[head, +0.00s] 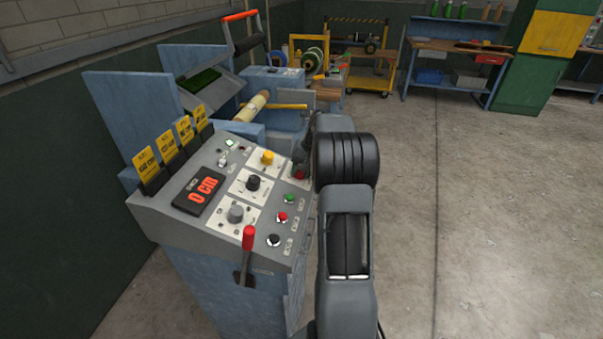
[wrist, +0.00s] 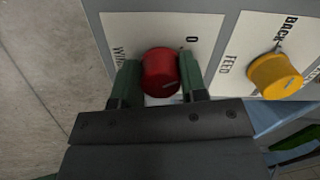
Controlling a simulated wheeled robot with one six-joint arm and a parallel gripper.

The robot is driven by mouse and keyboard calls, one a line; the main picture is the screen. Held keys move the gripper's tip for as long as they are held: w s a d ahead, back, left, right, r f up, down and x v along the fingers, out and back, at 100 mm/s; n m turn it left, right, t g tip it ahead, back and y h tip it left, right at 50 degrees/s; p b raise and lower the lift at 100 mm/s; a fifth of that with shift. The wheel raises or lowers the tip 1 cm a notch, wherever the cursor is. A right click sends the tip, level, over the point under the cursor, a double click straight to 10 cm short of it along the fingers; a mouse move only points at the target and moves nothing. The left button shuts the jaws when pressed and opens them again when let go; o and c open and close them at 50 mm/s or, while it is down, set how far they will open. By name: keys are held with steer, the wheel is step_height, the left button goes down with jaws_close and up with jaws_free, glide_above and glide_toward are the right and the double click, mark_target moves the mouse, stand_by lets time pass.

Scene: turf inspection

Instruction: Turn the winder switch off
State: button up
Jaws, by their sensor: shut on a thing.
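The winder switch is a red round knob (wrist: 160,74) on a white plate, with a "0" at its upper right and a partly hidden label starting "WIN" at its left in the wrist view. My gripper (wrist: 160,82) has its two green fingers on either side of the knob, shut on it. A short pale mark shows on the knob's face; which label it points to I cannot tell. In the head view, the red knob (head: 299,174) sits at the panel's far right corner, partly covered by my gripper (head: 303,160).
The grey control panel (head: 150,203) also carries a yellow knob (head: 267,158), a black knob (head: 253,182), a grey knob (head: 236,213), green and red buttons, and a red-handled lever (head: 248,240). The yellow feed knob (wrist: 275,77) is close to my gripper. Open concrete floor lies right.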

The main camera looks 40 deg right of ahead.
steer(key=shift+n+b, duration=0.35)
steer(key=shift+n, duration=1.15)
steer(key=shift+r, duration=0.1)
steer(key=o, duration=0.9)
steer(key=v, duration=1.3)
steer(key=shift+r, duration=0.35)
